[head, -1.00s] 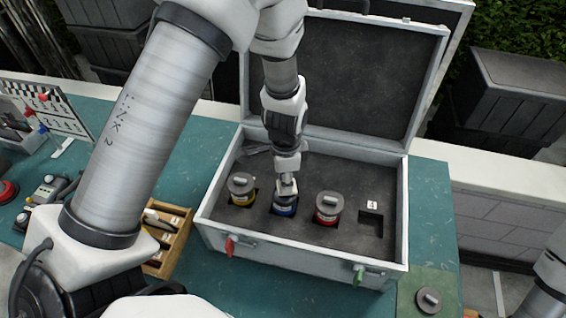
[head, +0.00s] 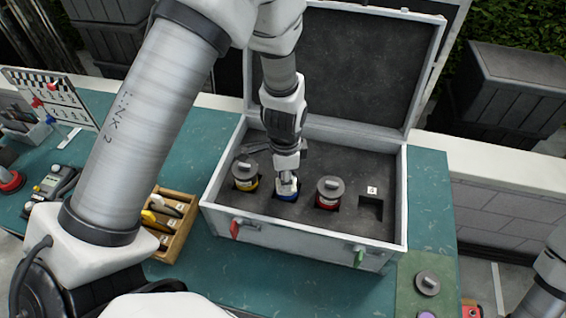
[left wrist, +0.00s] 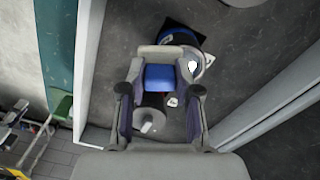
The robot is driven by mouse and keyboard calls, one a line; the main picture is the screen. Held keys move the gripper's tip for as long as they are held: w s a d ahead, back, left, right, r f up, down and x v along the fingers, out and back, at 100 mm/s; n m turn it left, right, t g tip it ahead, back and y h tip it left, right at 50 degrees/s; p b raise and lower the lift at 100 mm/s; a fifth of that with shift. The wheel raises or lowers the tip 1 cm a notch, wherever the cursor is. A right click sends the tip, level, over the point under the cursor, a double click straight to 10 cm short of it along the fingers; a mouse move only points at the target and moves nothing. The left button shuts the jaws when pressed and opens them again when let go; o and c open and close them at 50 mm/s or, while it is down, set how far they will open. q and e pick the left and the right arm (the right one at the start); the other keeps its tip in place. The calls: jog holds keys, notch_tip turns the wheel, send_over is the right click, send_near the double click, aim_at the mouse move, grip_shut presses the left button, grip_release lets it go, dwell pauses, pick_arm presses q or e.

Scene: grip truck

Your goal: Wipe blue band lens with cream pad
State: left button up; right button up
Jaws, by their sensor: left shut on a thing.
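The blue band lens (head: 288,195) sits in its foam pocket in the open case (head: 222,219), between a yellow band lens (head: 245,183) and a red band lens (head: 329,203). It also shows in the left wrist view (left wrist: 189,34), partly covered by my gripper. My left gripper (head: 287,179) points down right over the blue band lens. In the left wrist view its fingers (left wrist: 160,92) are closed on a small piece with a blue block (left wrist: 160,77) and a pale bar, seemingly the cream pad. Whether it touches the lens cannot be told. My right gripper is outside the view.
A grey cap (head: 427,282) and a purple disc (head: 428,314) lie on the green mat at the right. A wooden tray (head: 172,222) stands left of the case. The raised case lid (head: 345,70) stands behind my left arm. The fourth pocket is empty.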

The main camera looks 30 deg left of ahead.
pick_arm(q)
jog(key=r, duration=0.2)
jog(key=shift+s+r, duration=0.25)
jog(key=shift+r, duration=0.05)
jog(key=shift+w+r, duration=0.15)
jog(key=shift+r, duration=0.55)
jog(key=shift+w+r, duration=0.1)
jog(key=shift+r, duration=0.6)
jog(key=shift+s+r, duration=0.1)
jog(key=shift+r, duration=1.15)
